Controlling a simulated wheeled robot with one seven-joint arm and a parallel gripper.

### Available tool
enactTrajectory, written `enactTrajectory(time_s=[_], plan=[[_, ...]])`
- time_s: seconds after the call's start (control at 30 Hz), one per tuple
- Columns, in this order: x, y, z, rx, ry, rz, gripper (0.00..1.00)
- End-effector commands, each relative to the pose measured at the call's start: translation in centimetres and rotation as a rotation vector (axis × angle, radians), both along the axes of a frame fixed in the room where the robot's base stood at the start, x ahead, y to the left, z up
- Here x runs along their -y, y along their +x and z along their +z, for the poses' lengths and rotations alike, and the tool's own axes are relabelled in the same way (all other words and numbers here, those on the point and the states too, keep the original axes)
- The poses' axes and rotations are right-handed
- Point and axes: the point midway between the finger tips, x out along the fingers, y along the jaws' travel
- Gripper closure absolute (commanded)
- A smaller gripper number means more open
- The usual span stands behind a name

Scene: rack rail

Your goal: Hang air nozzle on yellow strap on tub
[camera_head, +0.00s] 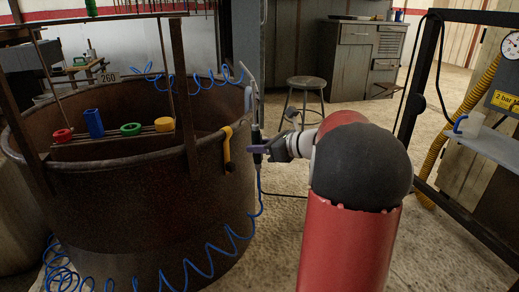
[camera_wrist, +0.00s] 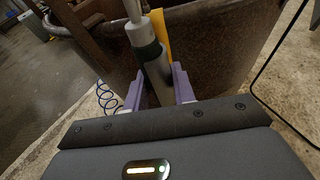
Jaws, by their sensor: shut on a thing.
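My gripper (camera_head: 262,148) is shut on the air nozzle (camera_head: 256,132), just right of the tub's rim. In the wrist view the nozzle's grey body with a dark green band (camera_wrist: 155,68) stands between the two purple fingers (camera_wrist: 158,88). Its thin spout points up in the head view, and a coiled blue hose hangs below. The yellow strap (camera_head: 227,146) is looped over the rim of the rusty brown tub (camera_head: 110,195). In the wrist view the strap (camera_wrist: 161,30) shows behind the nozzle, partly hidden by it. I cannot tell whether nozzle and strap touch.
A rack across the tub carries a red ring (camera_head: 62,135), a blue block (camera_head: 94,123), a green ring (camera_head: 131,129) and a yellow piece (camera_head: 165,124). A stool (camera_head: 304,97) stands behind. A black frame (camera_head: 424,85) with a shelf stands right. Blue hose coils lie around the tub.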

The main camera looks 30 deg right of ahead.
Motion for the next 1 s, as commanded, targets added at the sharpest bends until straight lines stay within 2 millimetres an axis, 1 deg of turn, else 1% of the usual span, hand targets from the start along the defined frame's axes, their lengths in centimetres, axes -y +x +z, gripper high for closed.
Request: enactTrajectory(time_s=[0.33, 0.47, 0.8, 1.0], plan=[[-1.1, 2.4, -0.1, 0.002, 0.002, 0.003, 0.85], [-1.0, 2.3, 0.0, 0.001, 0.002, 0.002, 0.85], [-1.4, 3.2, 0.2, 0.001, 0.002, 0.002, 0.85], [-1.5, 3.3, 0.1, 0.001, 0.002, 0.002, 0.85]])
